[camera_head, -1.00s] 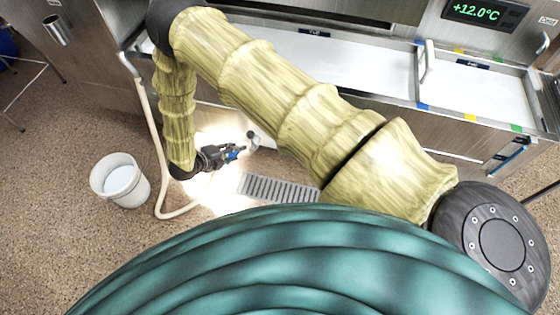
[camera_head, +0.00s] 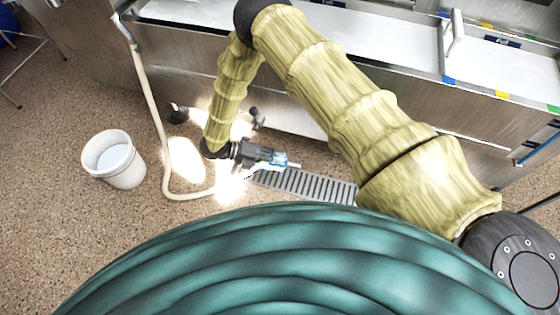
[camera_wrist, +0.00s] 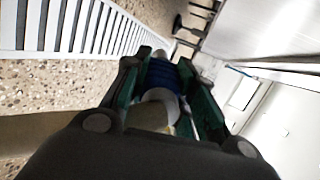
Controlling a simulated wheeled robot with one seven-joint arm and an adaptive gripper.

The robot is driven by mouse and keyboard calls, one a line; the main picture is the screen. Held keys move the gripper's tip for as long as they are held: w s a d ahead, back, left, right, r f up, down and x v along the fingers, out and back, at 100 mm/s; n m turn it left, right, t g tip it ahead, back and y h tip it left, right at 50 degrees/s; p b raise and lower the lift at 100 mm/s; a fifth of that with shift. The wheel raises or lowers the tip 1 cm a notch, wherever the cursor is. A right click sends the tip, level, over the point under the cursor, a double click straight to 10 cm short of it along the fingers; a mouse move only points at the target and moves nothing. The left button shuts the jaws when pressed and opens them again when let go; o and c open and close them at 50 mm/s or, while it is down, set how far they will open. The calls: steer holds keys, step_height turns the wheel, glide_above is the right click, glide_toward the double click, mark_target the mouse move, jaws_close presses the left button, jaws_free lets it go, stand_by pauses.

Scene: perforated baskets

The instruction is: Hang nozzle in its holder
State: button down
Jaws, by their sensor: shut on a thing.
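My gripper (camera_head: 262,155) is low over the floor near the drain grate, shut on the blue nozzle (camera_head: 279,159). The nozzle's pale tip points right in the head view. In the wrist view the nozzle (camera_wrist: 163,75) sits between the two green-edged fingers of my gripper (camera_wrist: 165,85), and its grey tip points away from the wrist. A cream hose (camera_head: 150,100) hangs from the counter's left end, bends along the floor and runs toward my gripper. No holder is in view now.
A white bucket (camera_head: 113,160) stands on the floor at left. A slatted drain grate (camera_head: 305,186) lies in the floor. A steel sink counter (camera_head: 300,95) with a tap (camera_head: 452,35) runs along the back. Open speckled floor lies at left.

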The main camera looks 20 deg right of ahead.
steer(key=shift+f+b, duration=5.1)
steer(key=shift+f, duration=0.45)
steer(key=c, duration=1.1)
jaws_free()
steer(key=v, duration=1.2)
steer(key=shift+w+d, duration=0.1)
